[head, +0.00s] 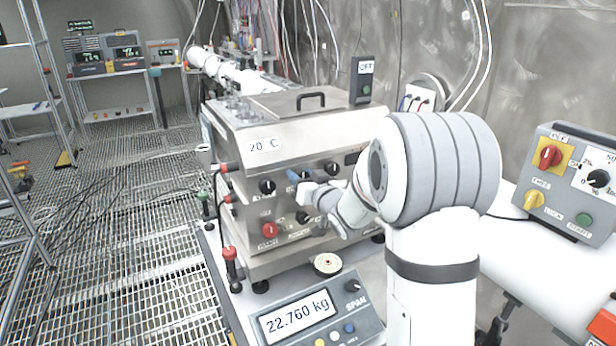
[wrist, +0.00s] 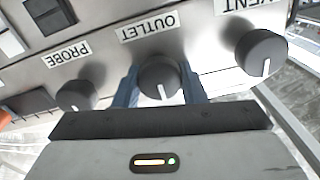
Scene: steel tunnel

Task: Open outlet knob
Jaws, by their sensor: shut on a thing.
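The outlet knob (wrist: 158,77) is a round black knob with a white line, under an upside-down OUTLET label in the wrist view. The line points toward the bottom of that picture. My gripper (wrist: 160,90) has its blue fingers on both sides of the knob and is shut on it. In the head view my gripper (head: 299,177) is at the front panel of the steel bath (head: 238,160), and it hides the outlet knob there.
The probe knob (wrist: 76,95) and the vent knob (wrist: 261,53) flank the outlet knob closely. A red knob (head: 269,230) sits lower on the panel. A scale (head: 318,312) reading 22.760 kg stands in front. A grey control box (head: 570,185) is at the right.

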